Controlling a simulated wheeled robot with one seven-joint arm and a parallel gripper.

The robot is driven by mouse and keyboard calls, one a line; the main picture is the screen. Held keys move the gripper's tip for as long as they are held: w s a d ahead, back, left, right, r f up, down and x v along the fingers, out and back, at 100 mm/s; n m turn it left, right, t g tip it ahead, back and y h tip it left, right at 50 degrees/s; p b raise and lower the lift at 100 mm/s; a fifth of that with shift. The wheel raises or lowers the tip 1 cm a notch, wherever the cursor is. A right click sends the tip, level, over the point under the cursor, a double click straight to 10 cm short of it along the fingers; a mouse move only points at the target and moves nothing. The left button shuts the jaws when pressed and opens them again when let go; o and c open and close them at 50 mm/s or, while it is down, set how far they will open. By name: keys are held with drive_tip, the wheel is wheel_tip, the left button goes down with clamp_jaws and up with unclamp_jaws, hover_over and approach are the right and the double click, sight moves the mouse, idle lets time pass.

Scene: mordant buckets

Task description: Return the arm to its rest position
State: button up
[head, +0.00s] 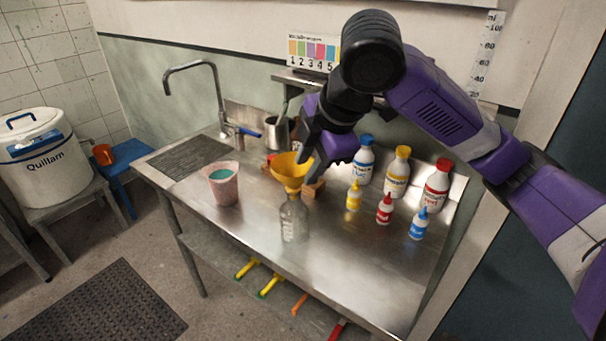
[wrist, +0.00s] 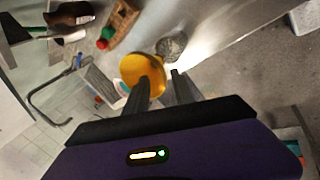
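My gripper (head: 309,163) is over the steel bench, right at the yellow funnel (head: 291,169). In the wrist view the two dark fingers of my gripper (wrist: 163,82) stand apart, with a gap between them. One finger overlaps the funnel (wrist: 143,70) there; whether it touches cannot be told. The funnel sits upright in the neck of a clear bottle (head: 294,220) standing on the bench. My arm reaches in from the right, bent above the bench.
A pink cup of teal liquid (head: 223,187) stands left of the bottle. White bottles (head: 397,172) and small squeeze bottles (head: 385,209) stand right. A tap (head: 215,95), metal jug (head: 276,134) and wooden block (head: 313,188) are behind. The bench front (head: 335,265) is clear.

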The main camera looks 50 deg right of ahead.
drive_tip(key=shift+v, duration=0.95)
